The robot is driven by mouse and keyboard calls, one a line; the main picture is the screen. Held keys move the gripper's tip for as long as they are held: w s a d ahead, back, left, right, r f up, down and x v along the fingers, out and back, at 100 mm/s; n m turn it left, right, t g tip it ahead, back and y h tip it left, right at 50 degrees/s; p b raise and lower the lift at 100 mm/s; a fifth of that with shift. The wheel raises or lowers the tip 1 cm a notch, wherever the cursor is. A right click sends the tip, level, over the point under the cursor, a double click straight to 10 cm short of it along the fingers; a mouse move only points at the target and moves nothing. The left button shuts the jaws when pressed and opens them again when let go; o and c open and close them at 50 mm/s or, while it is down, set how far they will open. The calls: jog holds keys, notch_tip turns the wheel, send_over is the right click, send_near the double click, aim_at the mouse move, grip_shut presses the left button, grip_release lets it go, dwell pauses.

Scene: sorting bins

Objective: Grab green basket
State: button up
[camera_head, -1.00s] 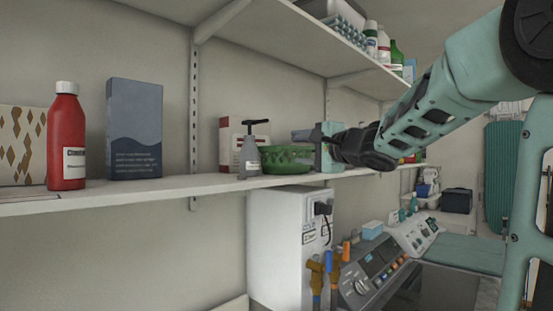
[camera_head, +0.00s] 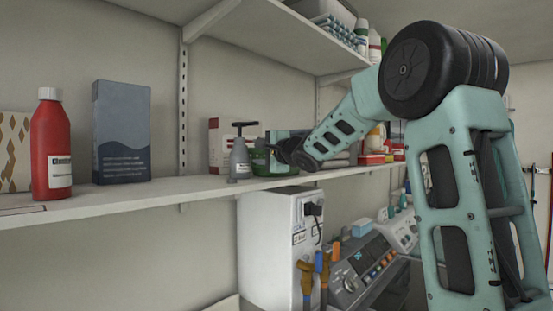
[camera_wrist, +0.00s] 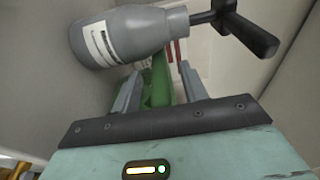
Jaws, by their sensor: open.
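The green basket (camera_head: 260,161) stands on the shelf, mostly hidden behind my gripper and arm in the head view. My gripper (camera_head: 282,147) is at the basket's right side. In the wrist view, a narrow green part of the basket (camera_wrist: 161,82) lies between the two open grey fingers of my gripper (camera_wrist: 163,88). I cannot tell whether either finger touches it. A grey spray bottle with a black head (camera_head: 240,155) stands just left of the basket. In the wrist view, the bottle (camera_wrist: 135,35) is just beyond the fingertips.
The shelf (camera_head: 150,195) also holds a red bottle (camera_head: 52,145), a dark blue box (camera_head: 122,135) and a white and red box (camera_head: 217,140) behind the spray bottle. An upper shelf (camera_head: 290,40) hangs above. A white box-shaped machine (camera_head: 268,245) is below.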

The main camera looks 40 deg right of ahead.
jog(key=shift+w, duration=0.65)
grip_shut()
jog(key=shift+r, duration=0.15)
